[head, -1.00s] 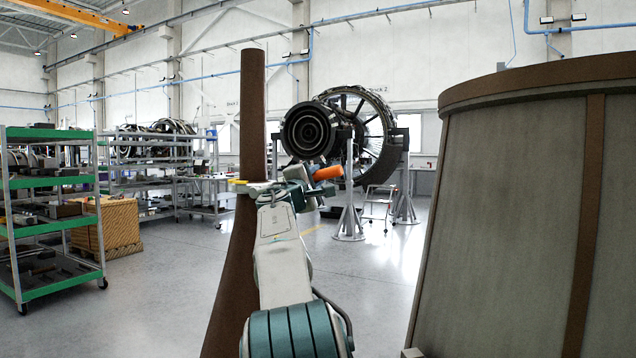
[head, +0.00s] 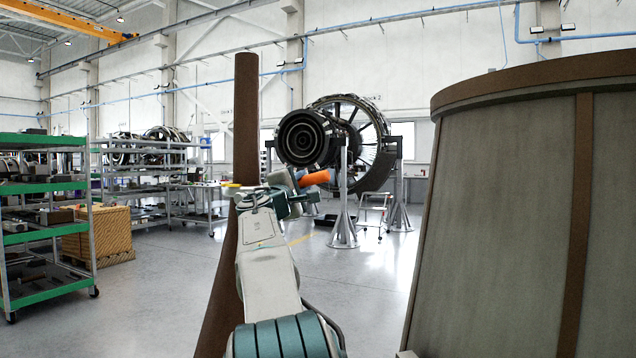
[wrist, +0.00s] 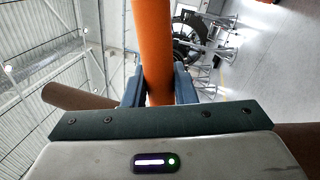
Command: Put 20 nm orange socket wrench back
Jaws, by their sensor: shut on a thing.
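The orange socket wrench (head: 315,178) is held in my gripper (head: 296,181) at the end of my raised arm, near the middle of the head view. In the wrist view the wrench's orange handle (wrist: 153,45) stands between the two blue-grey fingers of my gripper (wrist: 159,88), which are shut on it. The handle runs up out of the top of that view. The rest of the wrench is hidden or too small to tell.
A green-edged shelf rack (head: 45,188) stands at the left, with a wooden crate (head: 97,235) beside it. A brown tapered post (head: 245,120) rises close behind my arm. A large grey-brown casing (head: 500,230) fills the right. An engine (head: 303,138) stands behind; the floor between is open.

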